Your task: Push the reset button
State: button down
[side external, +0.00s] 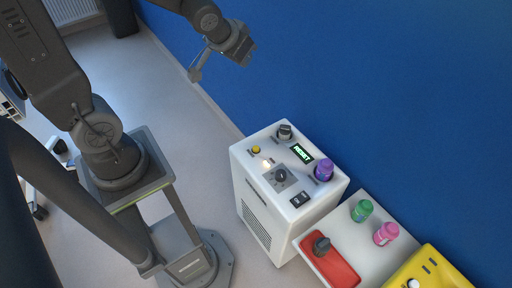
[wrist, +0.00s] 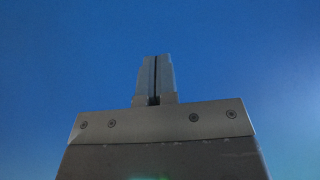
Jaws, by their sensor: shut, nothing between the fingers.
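A white control box (side external: 248,170) stands on the floor in the middle of the side view. Its top carries a small yellow button (side external: 256,149), a small glowing light or button (side external: 267,163) and a green-lit display (side external: 302,153) that appears to read RESET. I cannot tell for sure which control is the reset button. My gripper (side external: 248,54) is up at the top of the side view, in front of the blue wall and well apart from the box. In the wrist view its fingers (wrist: 155,76) are shut together and empty, with only blue wall behind them.

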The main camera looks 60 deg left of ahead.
jog(key=w+a+f+n+h, duration=0.1)
jog(key=w+a+f, duration=0.15)
jog(key=f, duration=0.35)
jog(key=w+a+f, duration=0.1)
jog(key=w+f, duration=0.3)
jog(key=f, duration=0.2)
jog(key=n+t+h, duration=0.2)
jog(key=h, duration=0.2)
send_over(255, 147)
notch_tip(255, 147, down, 14)
jog(key=shift+a, duration=0.1)
jog(key=shift+f, duration=4.3)
jog(key=shift+f, duration=0.1)
jog(key=shift+f, duration=0.3)
